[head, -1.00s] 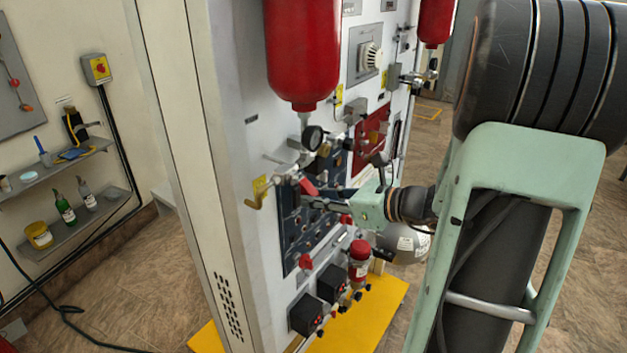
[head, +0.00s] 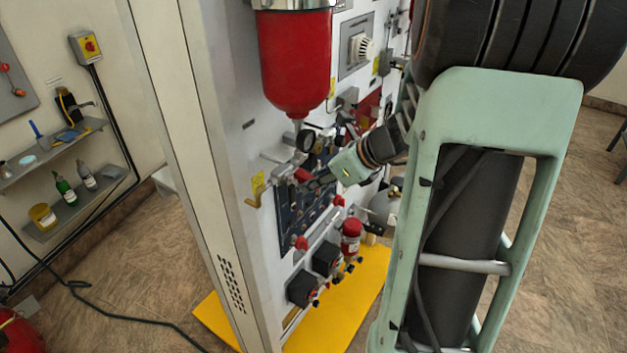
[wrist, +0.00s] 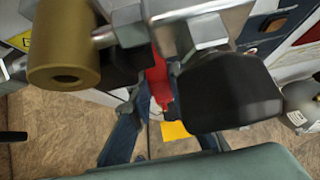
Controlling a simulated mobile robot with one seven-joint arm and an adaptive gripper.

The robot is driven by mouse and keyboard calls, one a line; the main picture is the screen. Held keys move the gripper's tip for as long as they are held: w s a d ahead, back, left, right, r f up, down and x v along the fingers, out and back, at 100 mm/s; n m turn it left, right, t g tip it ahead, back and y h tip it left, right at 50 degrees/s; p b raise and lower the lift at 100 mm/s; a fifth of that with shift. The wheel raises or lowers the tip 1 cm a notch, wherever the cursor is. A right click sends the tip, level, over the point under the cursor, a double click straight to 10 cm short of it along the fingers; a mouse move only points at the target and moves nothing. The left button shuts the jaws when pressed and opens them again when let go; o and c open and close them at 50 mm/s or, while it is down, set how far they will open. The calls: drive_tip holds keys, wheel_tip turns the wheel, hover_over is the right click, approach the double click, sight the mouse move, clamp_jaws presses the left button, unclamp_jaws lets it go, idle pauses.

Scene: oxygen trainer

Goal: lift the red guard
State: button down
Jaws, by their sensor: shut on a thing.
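The red guard (head: 302,175) sits on the dark blue switch panel (head: 292,220), below the round gauge. It looks tilted upward from the panel. My gripper (head: 313,182) comes in from the right, its body slanting down to the guard, and its fingers are shut at the guard. In the wrist view the red guard (wrist: 157,85) is a narrow red strip between my gripper's fingers (wrist: 160,105). Dark and metal parts in front hide much of the guard and the finger contact there.
A brass cylinder (wrist: 62,45) and a black rounded part (wrist: 225,92) crowd the wrist view. A red tank (head: 294,65) hangs above. A yellow mat (head: 365,295) lies below.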

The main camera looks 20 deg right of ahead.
idle(0.3)
drive_tip(key=c, duration=1.9)
unclamp_jaws()
drive_tip(key=shift+c, duration=0.2)
drive_tip(key=shift+r, duration=0.1)
drive_tip(key=v, duration=1.2)
